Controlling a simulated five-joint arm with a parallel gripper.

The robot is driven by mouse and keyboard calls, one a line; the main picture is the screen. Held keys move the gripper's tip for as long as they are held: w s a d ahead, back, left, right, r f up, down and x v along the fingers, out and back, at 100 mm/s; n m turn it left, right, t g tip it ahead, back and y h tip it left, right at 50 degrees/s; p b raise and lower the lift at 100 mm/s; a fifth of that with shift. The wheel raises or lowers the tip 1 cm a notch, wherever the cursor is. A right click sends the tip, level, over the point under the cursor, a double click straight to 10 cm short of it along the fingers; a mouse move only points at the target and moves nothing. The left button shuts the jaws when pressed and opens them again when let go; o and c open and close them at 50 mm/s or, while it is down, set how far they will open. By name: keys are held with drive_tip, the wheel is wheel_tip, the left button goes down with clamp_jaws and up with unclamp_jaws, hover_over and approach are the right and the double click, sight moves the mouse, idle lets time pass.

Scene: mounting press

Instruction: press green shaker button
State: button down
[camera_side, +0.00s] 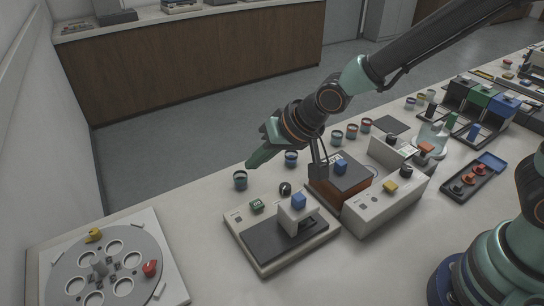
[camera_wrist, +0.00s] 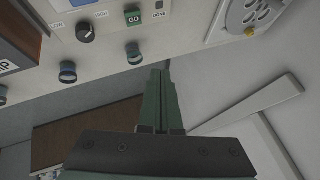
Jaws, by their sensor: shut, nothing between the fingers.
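The green button (camera_side: 257,205), a small square block, sits on the front panel of the light shaker unit (camera_side: 262,262). In the wrist view the green button (camera_wrist: 133,18) shows at the top with "GO" on it. My gripper (camera_side: 254,164) is shut and empty. In the side view its tips are beyond the button, above and close to a small dark cup (camera_side: 240,179). In the wrist view my gripper (camera_wrist: 162,72) points up the picture, below and right of the button and apart from it.
A black knob (camera_side: 286,188) and a blue block (camera_side: 298,200) are on the shaker unit. A round carousel (camera_side: 103,265) stands at left. A blue cup (camera_side: 291,158) and more cups line the table's far edge. A brown-sided box (camera_side: 339,181) stands right of the shaker.

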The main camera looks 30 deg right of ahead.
sight(259, 206)
drive_tip(key=shift+f, duration=4.4)
drive_tip(key=shift+f, duration=0.15)
drive_tip(key=shift+a+f, duration=0.1)
drive_tip(key=shift+f, duration=0.2)
